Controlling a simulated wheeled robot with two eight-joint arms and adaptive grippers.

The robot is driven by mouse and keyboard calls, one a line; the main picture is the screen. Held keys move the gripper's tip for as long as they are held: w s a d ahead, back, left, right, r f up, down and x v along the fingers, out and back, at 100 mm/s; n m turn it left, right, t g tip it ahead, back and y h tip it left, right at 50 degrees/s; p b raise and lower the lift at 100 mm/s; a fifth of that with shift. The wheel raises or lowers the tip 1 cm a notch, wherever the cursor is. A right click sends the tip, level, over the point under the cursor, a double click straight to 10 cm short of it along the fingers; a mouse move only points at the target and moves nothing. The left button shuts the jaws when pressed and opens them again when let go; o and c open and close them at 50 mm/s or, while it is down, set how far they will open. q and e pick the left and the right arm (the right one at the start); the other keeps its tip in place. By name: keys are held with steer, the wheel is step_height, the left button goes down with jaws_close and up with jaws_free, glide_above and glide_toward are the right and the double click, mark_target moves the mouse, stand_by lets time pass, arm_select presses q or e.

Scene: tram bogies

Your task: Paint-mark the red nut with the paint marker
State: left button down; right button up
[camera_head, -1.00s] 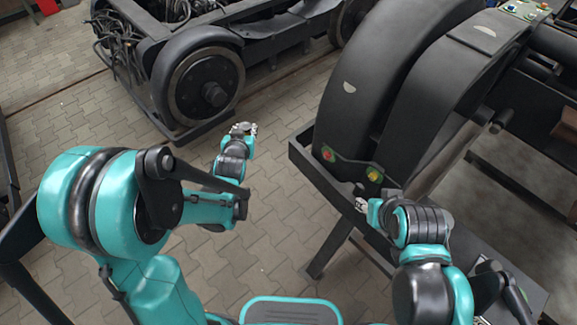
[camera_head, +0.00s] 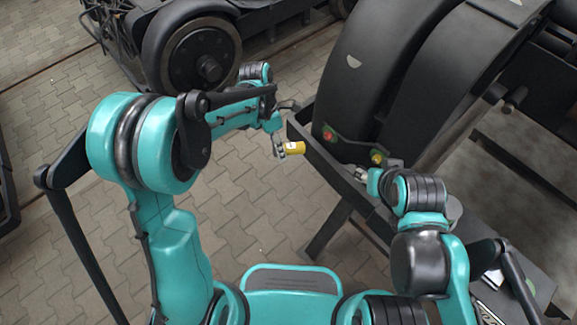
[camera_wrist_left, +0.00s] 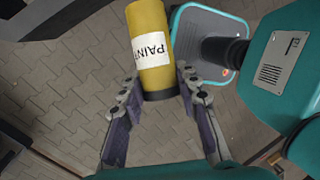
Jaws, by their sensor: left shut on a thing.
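The red nut (camera_head: 328,135) sits low on the front of the black fender-like housing, above a narrow black ledge. The paint marker (camera_head: 292,148) is a yellow cylinder with a white label. My left gripper (camera_head: 281,150) is shut on it, left of the red nut and apart from it. In the left wrist view the marker (camera_wrist_left: 151,40) shows its "PAINT" label and dark lower end between the fingers (camera_wrist_left: 158,90). My right gripper (camera_head: 364,174) is by the ledge, below the yellow nut; its fingers are too small to read.
A yellow nut (camera_head: 376,156) sits right of the red one. The black ledge wall (camera_head: 325,165) runs along the front of the housing (camera_head: 372,75). A bogie wheel (camera_head: 203,57) stands at the back left. Paved floor is free between them.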

arm_select(q)
steer(key=s+d+n+t+h, duration=0.2)
steer(key=s+d+n+t, duration=0.1)
steer(key=s+n, duration=0.1)
steer(key=shift+s+d+n+h+b, duration=0.15)
steer(key=shift+s+n+h+b, duration=0.2)
steer(key=shift+s, duration=0.45)
steer(key=w+d, duration=0.4)
steer(key=shift+w+d+r, duration=0.15)
steer(key=shift+w+d, duration=0.1)
steer(key=shift+w, duration=0.1)
steer(key=shift+w+d+b, duration=0.15)
steer(key=shift+w+b, duration=0.05)
steer(key=shift+b, duration=0.1)
stand_by(1.2)
